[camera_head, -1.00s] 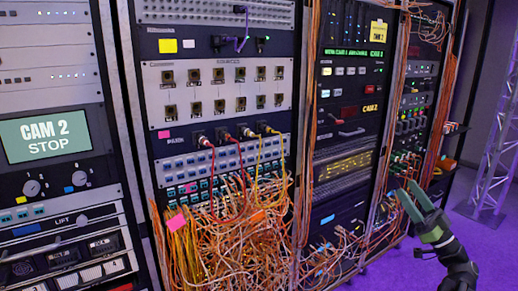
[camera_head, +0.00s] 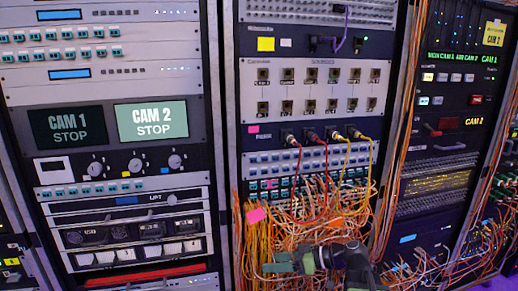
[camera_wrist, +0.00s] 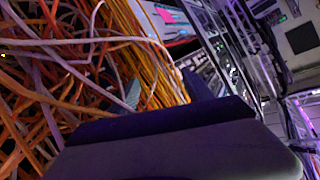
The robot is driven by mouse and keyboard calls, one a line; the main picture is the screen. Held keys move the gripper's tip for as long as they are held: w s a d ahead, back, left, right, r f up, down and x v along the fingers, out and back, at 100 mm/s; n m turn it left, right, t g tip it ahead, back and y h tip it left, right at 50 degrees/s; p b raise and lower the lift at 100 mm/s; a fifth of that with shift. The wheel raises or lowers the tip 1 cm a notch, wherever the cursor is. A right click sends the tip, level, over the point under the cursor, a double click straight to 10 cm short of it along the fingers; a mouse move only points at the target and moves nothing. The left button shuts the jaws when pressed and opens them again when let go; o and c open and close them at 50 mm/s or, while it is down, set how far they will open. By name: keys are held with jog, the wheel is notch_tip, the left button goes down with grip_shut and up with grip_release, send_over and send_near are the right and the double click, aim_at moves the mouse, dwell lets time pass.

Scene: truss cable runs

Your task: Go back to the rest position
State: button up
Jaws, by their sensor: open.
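My gripper (camera_head: 290,264) is in front of the lower part of the middle rack, before a thick tangle of orange and pale cables (camera_head: 280,225). Its fingers point to the left in the head view and are apart, with nothing seen between them. In the wrist view the gripper's dark fingers (camera_wrist: 165,92) show close to the cables (camera_wrist: 70,70), and I cannot tell whether they touch. My arm comes in from the lower right in the head view.
The left rack has two screens, CAM 1 (camera_head: 67,125) and CAM 2 (camera_head: 152,120), with knobs below. The middle rack has a socket panel (camera_head: 315,90) with red and yellow plugged cables (camera_head: 359,155). Another cabled rack (camera_head: 440,130) stands at the right.

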jog(key=s+a+f+m+g+h, duration=0.25)
jog(key=s+f+h, duration=0.25)
jog(key=f, duration=0.5)
jog(key=s+d+f+m+h, duration=0.1)
jog(key=d+f+m+h, duration=0.25)
jog(key=d, duration=0.35)
jog(key=s+d+f+m+h, duration=0.1)
jog(key=d+f+m+h, duration=0.1)
jog(key=d+m+h, duration=0.4)
notch_tip(320, 180, up, 20)
jog(key=n+p, duration=0.1)
jog(key=p, duration=1.9)
jog(key=shift+w+d+r+g+y+p, duration=0.15)
jog(key=shift+d+r+g+y+p, duration=0.05)
jog(key=shift+d+g+y+p, duration=0.2)
